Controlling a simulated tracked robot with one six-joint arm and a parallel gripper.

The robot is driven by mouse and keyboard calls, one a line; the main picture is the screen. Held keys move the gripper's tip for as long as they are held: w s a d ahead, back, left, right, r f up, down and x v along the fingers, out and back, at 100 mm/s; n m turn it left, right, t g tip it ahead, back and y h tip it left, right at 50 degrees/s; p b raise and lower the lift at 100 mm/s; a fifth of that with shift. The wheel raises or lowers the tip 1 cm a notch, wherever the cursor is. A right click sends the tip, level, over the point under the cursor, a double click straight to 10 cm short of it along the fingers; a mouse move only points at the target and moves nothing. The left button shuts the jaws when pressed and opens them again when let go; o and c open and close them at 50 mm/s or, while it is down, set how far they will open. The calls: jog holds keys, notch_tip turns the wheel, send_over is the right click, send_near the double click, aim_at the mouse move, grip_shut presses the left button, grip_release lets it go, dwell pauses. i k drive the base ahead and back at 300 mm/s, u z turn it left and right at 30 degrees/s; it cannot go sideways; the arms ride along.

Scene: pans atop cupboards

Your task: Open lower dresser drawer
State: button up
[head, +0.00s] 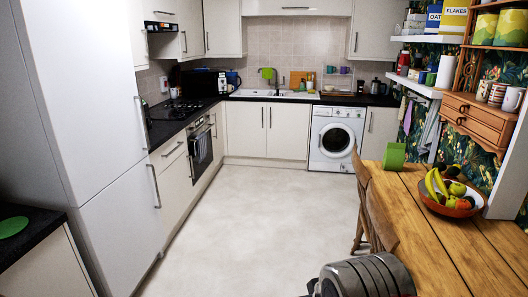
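A small wooden dresser (487,113) is on the patterned wall at the right in the head view, above the far side of the wooden table. Its front has drawers with dark handles, one row above the other. The lower drawer (472,130) is small in the picture and looks shut.
A wooden table (425,225) with a fruit bowl (452,196) and a green object (394,156) stands below the dresser. Wooden chairs (379,222) flank its left side. The pale floor (255,220) is clear.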

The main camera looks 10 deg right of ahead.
aim_at(493, 136)
jog(key=z, duration=0.25)
jog(key=i, duration=2.2)
jog(key=z, duration=0.5)
jog(key=i, duration=1.75)
jog(key=z, duration=0.25)
